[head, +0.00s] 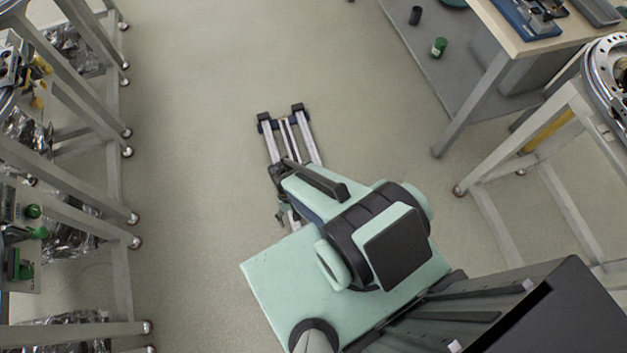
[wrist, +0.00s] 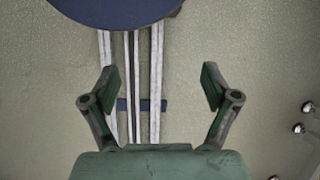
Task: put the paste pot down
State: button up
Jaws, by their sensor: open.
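My gripper (wrist: 160,86) is open in the wrist view, its two fingers spread wide with nothing between them. Floor and rails show behind the fingers. In the head view my own arm hides most of the gripper. A small green and white pot (head: 438,48) stands upright on the grey lower shelf (head: 432,82) of the bench at the upper right. It may be the paste pot; I cannot read any label. The gripper is well apart from it.
A dark cup (head: 415,16) stands near the pot. The bench's wooden top (head: 512,40) overhangs the shelf and carries blue equipment (head: 530,18). Pale rails (head: 305,143) run along the floor. Wheeled racks (head: 118,180) line the left. The floor between is clear.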

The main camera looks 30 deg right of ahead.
jog(key=s+d+r+n+g+h, duration=0.1)
jog(key=s+d+n+g, duration=0.1)
jog(key=s, duration=0.6)
jog(key=shift+d+r, duration=0.2)
jog(key=shift+d, duration=0.65)
jog(key=shift+w, duration=0.1)
dwell(0.8)
